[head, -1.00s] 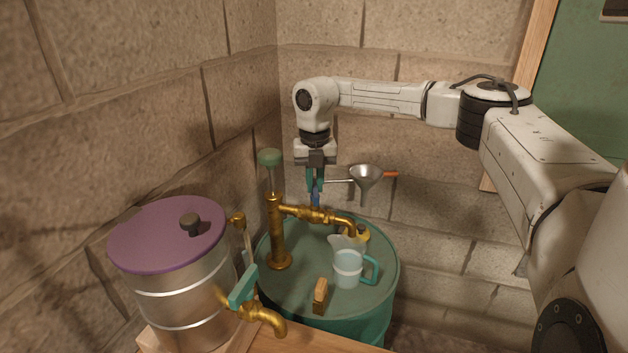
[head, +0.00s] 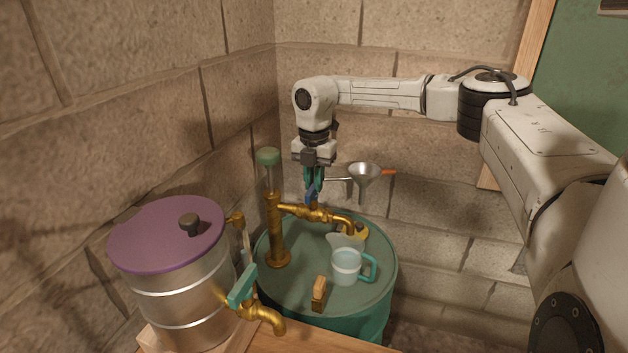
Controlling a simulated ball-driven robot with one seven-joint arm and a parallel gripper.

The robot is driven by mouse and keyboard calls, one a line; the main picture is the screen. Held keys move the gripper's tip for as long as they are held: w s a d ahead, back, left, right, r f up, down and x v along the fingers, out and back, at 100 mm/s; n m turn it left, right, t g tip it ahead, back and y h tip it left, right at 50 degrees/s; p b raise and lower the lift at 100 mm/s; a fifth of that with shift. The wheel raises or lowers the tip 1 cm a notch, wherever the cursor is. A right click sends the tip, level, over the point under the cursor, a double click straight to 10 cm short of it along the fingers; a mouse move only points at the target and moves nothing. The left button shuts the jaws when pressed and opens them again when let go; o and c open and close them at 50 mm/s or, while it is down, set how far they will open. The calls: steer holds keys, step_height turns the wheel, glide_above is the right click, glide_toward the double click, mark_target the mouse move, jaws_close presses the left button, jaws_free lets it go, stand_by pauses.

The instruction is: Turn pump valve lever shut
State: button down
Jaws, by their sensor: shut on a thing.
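The pump (head: 277,232) is a brass column with a clear tube and green cap, standing on the green drum (head: 300,287). Its brass spout pipe (head: 298,211) runs right, with a valve that has a small blue lever (head: 310,195) on top. My gripper (head: 313,184) points down from above the valve, its teal fingers shut on the blue lever. The lever stands up from the pipe, slightly tilted; the fingers hide part of it. A clear jug (head: 346,264) with a teal handle stands on the drum below the spout.
A metal funnel (head: 364,175) hangs on the back wall right of my gripper. A wooden-handled brush or block (head: 319,293) stands on the drum. A steel still with purple lid (head: 168,235) and a brass tap with teal lever (head: 242,285) is at left. Stone walls close the corner.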

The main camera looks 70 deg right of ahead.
steer(key=c, duration=1.1)
jaws_free()
step_height(320, 180, up, 11)
steer(key=shift+f+b, duration=0.1)
steer(key=shift+b, duration=0.55)
